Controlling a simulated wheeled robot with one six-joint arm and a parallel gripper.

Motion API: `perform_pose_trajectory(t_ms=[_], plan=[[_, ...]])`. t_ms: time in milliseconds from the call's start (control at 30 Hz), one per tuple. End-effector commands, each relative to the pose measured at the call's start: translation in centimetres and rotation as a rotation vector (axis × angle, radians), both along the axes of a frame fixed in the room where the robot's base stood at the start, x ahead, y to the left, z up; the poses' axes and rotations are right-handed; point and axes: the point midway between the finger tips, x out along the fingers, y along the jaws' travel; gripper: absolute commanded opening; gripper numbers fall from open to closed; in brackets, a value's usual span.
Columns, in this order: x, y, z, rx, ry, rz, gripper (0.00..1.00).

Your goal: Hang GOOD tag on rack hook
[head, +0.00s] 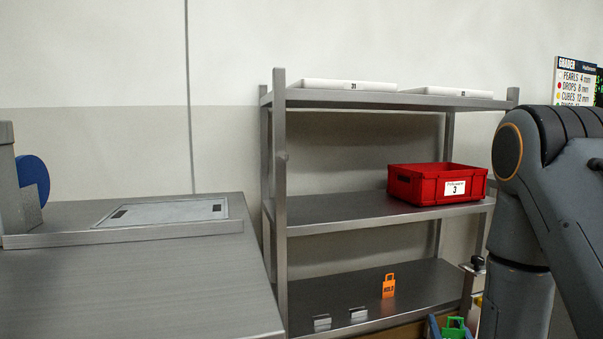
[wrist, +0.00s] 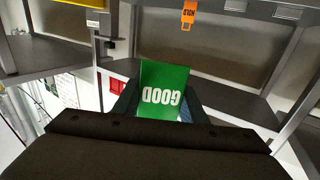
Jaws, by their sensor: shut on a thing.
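The green GOOD tag (wrist: 165,76) is held between the fingers of my gripper (wrist: 160,102) in the wrist view, its lettering upside down there. In the head view a green tag with a loop handle (head: 455,328) shows at the bottom edge, beside blue parts and partly cut off; it appears to be the same tag. The metal rack (head: 280,190) stands ahead. A small bracket with a dark knob (head: 476,264) is at its right front post, above the tag; I cannot tell whether it is the hook. A bracket on a post (wrist: 103,40) also shows in the wrist view.
An orange HOLD tag (head: 388,286) stands on the lower shelf (head: 330,300), with two small metal holders (head: 358,313) to its left. A red crate (head: 437,184) sits on the middle shelf. A steel bench (head: 130,280) is at left. My arm covers the right side.

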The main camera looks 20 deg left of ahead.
Motion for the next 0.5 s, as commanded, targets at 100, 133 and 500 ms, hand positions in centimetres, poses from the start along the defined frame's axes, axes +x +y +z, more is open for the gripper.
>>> perform_pose_trajectory(t_ms=[100,133,500], plan=[[-0.5,2.4,3.5,0.0,-0.001,0.039,0.17],[-0.6,2.9,4.2,0.0,-0.001,0.047,0.17],[-1.9,10.0,12.0,-0.001,0.0,0.158,0.17]])
